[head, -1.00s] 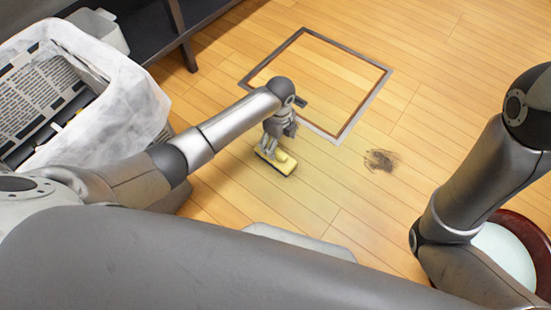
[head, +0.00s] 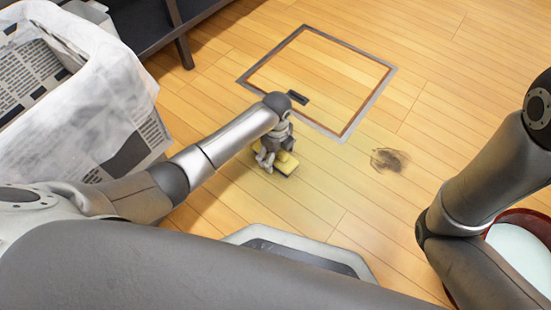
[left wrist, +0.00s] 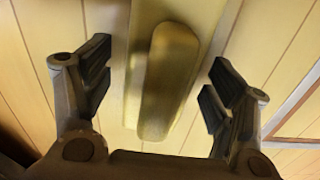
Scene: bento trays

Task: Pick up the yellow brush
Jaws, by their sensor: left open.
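The yellow brush (head: 286,165) lies on the wooden floor in the head view, partly hidden by my left gripper (head: 268,158). In the left wrist view the brush's raised yellow handle (left wrist: 168,80) runs lengthwise between the two fingers of my left gripper (left wrist: 158,95), above its flat base. The fingers are open, one on each side of the handle, with gaps to it. Whether a finger touches the base I cannot tell. My right arm shows at the right of the head view, but its gripper is out of view.
A dark smudge (head: 388,160) marks the floor right of the brush. A framed floor hatch (head: 388,80) lies beyond it. A newspaper-lined bin (head: 120,105) stands at the left. A dark red basin (head: 530,218) with pale contents is at the lower right. The floor between is clear.

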